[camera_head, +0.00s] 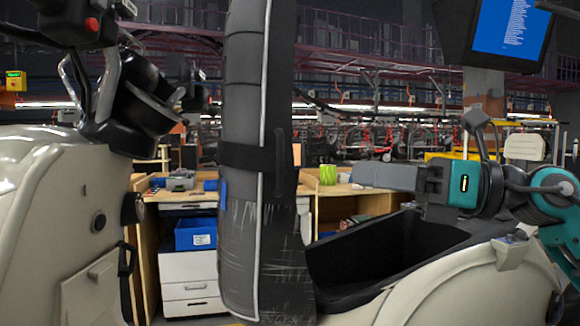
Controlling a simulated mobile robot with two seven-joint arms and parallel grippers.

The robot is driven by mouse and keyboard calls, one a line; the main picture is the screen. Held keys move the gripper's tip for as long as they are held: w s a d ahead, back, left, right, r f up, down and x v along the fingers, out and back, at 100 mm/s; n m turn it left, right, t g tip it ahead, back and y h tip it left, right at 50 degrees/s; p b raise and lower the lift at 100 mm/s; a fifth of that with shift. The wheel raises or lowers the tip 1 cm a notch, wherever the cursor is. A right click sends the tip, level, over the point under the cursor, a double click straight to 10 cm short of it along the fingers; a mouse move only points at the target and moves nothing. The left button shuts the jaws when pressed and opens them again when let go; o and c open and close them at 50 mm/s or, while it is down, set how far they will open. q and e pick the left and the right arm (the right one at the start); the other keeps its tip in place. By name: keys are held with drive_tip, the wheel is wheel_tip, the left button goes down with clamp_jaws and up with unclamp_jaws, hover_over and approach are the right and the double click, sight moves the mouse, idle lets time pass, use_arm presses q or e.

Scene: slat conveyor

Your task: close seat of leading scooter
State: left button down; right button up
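The scooter's cream front body (50,220) with its handlebar (105,80) stands at the left. Its long black seat (245,160) is raised upright in the middle, with a dark strap around it and wrinkled covering low down. The open black storage bay (395,255) shows at the right, in the cream rear body (470,285). My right gripper (362,174), with grey fingers and a teal and black body, reaches in from the right above the bay. It points at the seat with a gap between them; its finger opening cannot be made out. My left gripper is out of view.
Behind the scooter stand wooden workbenches (335,188), a white drawer unit (190,277) with a blue bin (196,233), and a green cup (328,174). A monitor (507,30) hangs at the upper right. The space between seat and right gripper looks free.

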sight(291, 157)
drive_tip(key=shift+n+t+h, duration=0.5)
drive_tip(key=shift+n+h, duration=0.1)
drive_tip(key=shift+h, duration=0.1)
drive_tip(key=p+x, duration=0.1)
drive_tip(key=x, duration=0.3)
drive_tip(key=r+x, duration=0.1)
drive_tip(key=x, duration=0.2)
drive_tip(key=r+p+x, duration=0.1)
drive_tip(key=x, duration=0.3)
drive_tip(key=shift+w+a+p, duration=0.3)
drive_tip(key=shift+c, duration=0.4)
clamp_jaws()
